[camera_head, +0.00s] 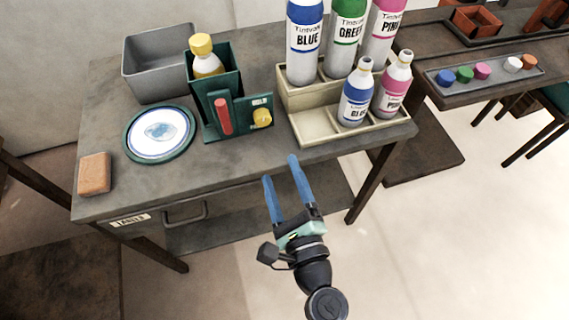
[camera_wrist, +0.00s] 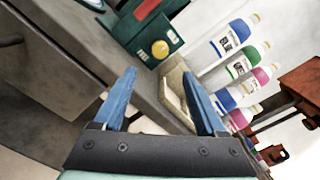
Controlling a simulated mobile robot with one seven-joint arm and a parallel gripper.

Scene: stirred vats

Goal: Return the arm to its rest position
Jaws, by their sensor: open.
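My gripper (camera_head: 281,178) has two blue fingers that stand apart with nothing between them. In the head view it is in front of the grey table's (camera_head: 245,163) front edge, over the floor. In the wrist view the blue fingers (camera_wrist: 160,98) point toward the table edge and the cream bottle rack (camera_wrist: 176,98). The arm reaches up from the bottom of the head view. The arm's upper links are not in view.
On the table are a grey bin (camera_head: 160,85), a green box (camera_head: 222,125) holding a yellow-capped bottle (camera_head: 206,62), a round plate (camera_head: 158,132), a brown block (camera_head: 94,174) and a cream rack (camera_head: 312,128) with several dye bottles. A tray of coloured caps (camera_head: 485,72) lies on another table at right.

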